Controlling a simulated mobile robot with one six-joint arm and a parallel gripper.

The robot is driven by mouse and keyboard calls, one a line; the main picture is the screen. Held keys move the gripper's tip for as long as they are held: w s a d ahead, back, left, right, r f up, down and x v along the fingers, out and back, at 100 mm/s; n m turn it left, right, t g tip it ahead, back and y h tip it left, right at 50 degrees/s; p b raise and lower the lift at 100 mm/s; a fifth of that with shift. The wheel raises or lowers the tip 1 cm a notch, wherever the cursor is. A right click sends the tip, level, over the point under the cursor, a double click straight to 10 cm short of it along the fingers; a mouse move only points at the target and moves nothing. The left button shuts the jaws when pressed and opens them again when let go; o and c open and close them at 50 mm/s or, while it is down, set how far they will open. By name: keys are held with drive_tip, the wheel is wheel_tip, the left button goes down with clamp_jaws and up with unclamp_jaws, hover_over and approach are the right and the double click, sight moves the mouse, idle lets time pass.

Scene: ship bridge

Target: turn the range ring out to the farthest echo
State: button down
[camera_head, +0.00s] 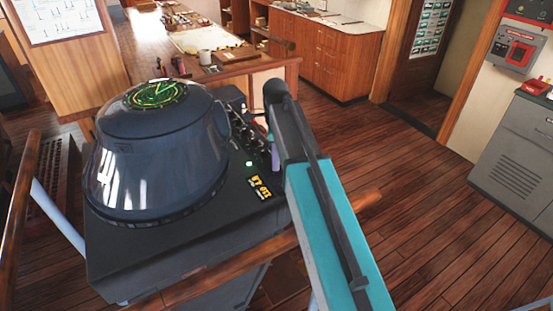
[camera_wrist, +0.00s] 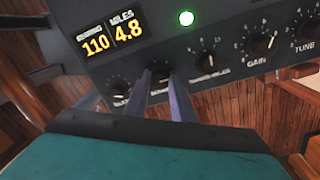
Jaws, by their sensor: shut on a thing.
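The radar console has a dark hooded display with a lit green round screen (camera_head: 155,94). The ring and echoes on it are too small to tell apart. In the wrist view, the console's readout (camera_wrist: 111,38) shows 110 and, under MILES, 4.8. My gripper (camera_wrist: 163,84) has its two fingers on either side of a small dark knob (camera_wrist: 159,72) below the readout and is shut on it. The fingers hide part of its label. In the head view, my gripper (camera_head: 272,150) is at the console's right edge, beside the row of knobs.
Other knobs flank the gripped one: one at the left (camera_wrist: 119,88), one close at the right (camera_wrist: 207,62), and the GAIN knob (camera_wrist: 263,45). A green lamp (camera_wrist: 186,18) is lit. Wooden rails (camera_head: 210,275) border the console. A chart table with a mug (camera_head: 205,57) stands behind.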

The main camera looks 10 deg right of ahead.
drive_tip(key=shift+w+r+m, duration=0.15)
drive_tip(key=shift+m, duration=0.65)
drive_tip(key=c, duration=1.5)
unclamp_jaws()
drive_tip(key=shift+w+d+r+b, duration=0.1)
drive_tip(key=shift+r+b, duration=0.9)
drive_tip(key=shift+r, duration=2.4)
drive_tip(key=shift+w+r+b, duration=0.1)
drive_tip(key=shift+r+b, duration=0.85)
drive_tip(key=shift+r, duration=2.45)
